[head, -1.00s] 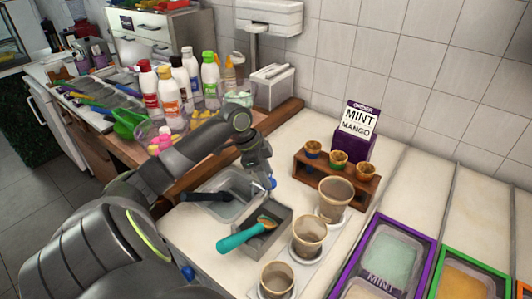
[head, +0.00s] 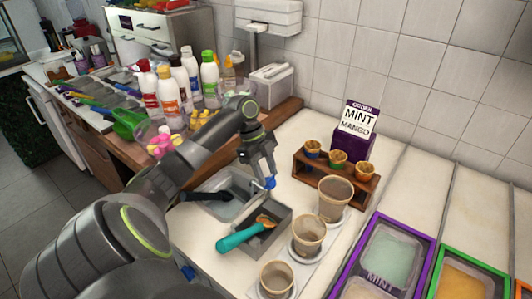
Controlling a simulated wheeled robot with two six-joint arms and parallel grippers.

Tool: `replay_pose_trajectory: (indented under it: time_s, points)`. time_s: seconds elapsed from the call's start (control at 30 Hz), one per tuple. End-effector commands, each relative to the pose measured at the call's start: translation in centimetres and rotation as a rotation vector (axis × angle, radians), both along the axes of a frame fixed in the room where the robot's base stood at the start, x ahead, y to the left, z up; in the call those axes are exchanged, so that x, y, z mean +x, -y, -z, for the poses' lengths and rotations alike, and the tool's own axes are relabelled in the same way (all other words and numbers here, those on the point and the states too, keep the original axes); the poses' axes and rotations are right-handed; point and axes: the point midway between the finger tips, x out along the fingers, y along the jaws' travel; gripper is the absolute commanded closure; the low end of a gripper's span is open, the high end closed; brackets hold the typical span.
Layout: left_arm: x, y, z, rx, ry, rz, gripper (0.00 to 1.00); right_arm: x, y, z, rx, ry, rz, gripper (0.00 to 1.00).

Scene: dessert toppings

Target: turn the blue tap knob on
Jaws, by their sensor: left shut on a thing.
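The small blue tap knob (head: 270,183) shows at the tip of my left gripper (head: 266,178), above the back right edge of the sink. My left gripper points down and is shut on the knob; its fingers are small and partly hidden in this view. The sink basin (head: 232,188) is grey, set in the counter, with a dark spout or handle lying across it. My right gripper does not show.
A grey bin (head: 280,238) with a teal-handled scoop (head: 240,238) stands just in front of the sink. Brown cups (head: 309,232) stand to its right. Bottles (head: 167,93) stand at the back left.

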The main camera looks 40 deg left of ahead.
Motion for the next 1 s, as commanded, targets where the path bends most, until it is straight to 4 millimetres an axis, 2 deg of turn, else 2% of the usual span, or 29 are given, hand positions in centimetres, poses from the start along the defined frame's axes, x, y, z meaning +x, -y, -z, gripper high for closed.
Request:
replay_pose_trajectory:
  time_s: [0.4, 0.43, 0.57, 0.87, 1.0]
  points:
    - [0.0, 0.0, 0.0, 0.001, 0.001, 0.008, 0.85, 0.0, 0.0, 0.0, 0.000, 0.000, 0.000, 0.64]
    - [0.0, 0.0, 0.0, 0.001, 0.001, 0.008, 0.58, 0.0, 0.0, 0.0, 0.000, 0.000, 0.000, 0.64]
    - [0.0, 0.0, 0.0, 0.001, 0.001, 0.007, 0.41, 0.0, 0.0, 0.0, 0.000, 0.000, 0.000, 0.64]
    - [0.0, -0.1, -0.1, 0.001, 0.001, 0.006, 0.40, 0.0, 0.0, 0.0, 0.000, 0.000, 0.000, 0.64]
    - [0.0, -0.5, -1.1, 0.003, 0.003, 0.005, 0.40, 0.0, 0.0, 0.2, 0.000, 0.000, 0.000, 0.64]
